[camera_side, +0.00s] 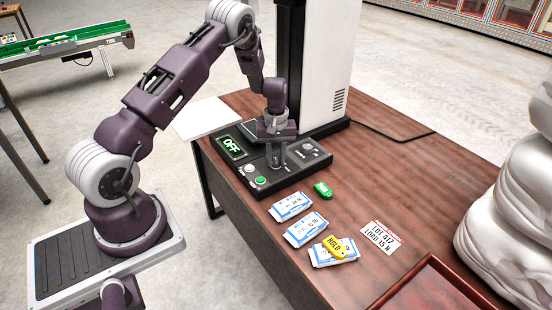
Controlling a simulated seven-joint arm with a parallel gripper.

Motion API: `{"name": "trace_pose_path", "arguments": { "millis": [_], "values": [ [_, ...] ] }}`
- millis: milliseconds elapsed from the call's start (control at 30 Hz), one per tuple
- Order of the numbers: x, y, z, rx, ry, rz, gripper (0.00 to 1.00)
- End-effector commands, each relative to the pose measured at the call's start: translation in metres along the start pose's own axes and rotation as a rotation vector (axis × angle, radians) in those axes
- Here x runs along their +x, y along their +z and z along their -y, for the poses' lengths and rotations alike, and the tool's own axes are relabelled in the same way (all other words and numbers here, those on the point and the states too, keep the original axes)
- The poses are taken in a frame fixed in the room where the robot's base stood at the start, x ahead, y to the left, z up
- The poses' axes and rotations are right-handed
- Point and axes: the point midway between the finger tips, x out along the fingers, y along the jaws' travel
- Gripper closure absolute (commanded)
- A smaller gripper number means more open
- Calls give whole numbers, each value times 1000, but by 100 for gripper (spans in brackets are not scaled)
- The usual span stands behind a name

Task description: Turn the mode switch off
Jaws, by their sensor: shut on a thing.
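The black control panel (292,172) lies on the wooden table at the foot of a white and black column. Its display (232,147) reads OFF in green. My gripper (274,164) points down over the middle of the panel with its jaws shut on a small part there, which I take to be the mode switch. The fingers hide that part, so its angle cannot be seen. A green button (261,181) and a pale button (249,168) sit at the panel's front left, and a small grey control (308,147) at its right.
A green tag (322,189) and several blue-white packets (291,206) lie in front of the panel, one under a yellow HOLD tag (335,246). A LOT 417 card (380,237), a red-brown tray (428,262) and white sacks (515,205) stand to the right.

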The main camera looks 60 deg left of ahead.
Motion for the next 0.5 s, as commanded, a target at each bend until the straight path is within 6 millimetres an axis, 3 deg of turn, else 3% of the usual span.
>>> {"name": "trace_pose_path", "arguments": {
  "millis": [233, 267, 333, 500],
  "values": [
    [-1, -1, -1, -1, 2, -2, 100],
    [-1, -1, -1, 0, 2, -2, 71],
    [-1, 0, -1, 0, 2, -1, 57],
    [0, 0, 0, 0, 1, -1, 54]
  ]
}}
